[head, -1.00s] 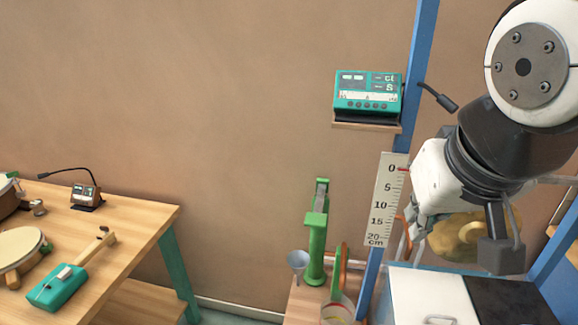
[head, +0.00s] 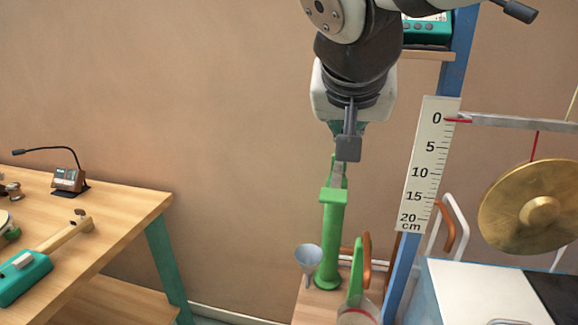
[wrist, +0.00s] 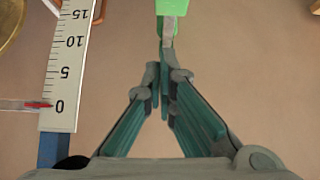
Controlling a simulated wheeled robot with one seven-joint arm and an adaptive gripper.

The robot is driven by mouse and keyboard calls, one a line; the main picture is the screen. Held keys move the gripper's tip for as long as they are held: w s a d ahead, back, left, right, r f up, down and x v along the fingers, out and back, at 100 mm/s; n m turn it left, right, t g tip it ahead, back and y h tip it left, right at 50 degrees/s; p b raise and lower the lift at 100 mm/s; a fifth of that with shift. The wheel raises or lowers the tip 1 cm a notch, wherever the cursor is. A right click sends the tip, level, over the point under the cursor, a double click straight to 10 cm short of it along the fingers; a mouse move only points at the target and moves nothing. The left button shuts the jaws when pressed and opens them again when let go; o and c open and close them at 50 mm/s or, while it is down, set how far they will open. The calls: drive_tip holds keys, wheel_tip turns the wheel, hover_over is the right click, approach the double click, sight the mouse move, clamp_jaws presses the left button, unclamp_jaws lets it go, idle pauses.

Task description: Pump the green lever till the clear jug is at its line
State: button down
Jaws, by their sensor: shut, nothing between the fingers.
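The green pump (head: 331,235) stands upright on a small wooden stand, its lever (head: 338,172) rising at the top with a grey bar and green parts. The clear jug (head: 358,316) is at the bottom edge, mostly cut off; a red line shows near its rim, and its water level cannot be read. My gripper (wrist: 166,82) is shut and empty, pointing down above the lever. In the wrist view the pump's green part (wrist: 172,7) and grey bar lie just beyond the fingertips; I cannot tell if they touch.
A blue post with a white centimetre scale (head: 425,165) stands right of the pump. A gong (head: 540,207) hangs farther right above a white box (head: 480,290). A funnel (head: 308,258) is left of the pump. A wooden table (head: 110,240) stands at the left.

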drive_tip(key=shift+w+a+f, duration=0.2)
drive_tip(key=shift+w+a, duration=0.2)
drive_tip(key=shift+w, duration=0.05)
drive_tip(key=shift+f, duration=0.1)
drive_tip(key=b, duration=0.3)
hover_over(337, 195)
wheel_tip(337, 195, down, 7)
drive_tip(key=shift+s+f, duration=0.1)
drive_tip(key=shift+s, duration=0.05)
wheel_tip(337, 195, down, 2)
drive_tip(key=shift+f, duration=0.15)
drive_tip(key=shift+f+b, duration=0.45)
drive_tip(key=shift+f, duration=0.25)
drive_tip(key=shift+f, duration=0.1)
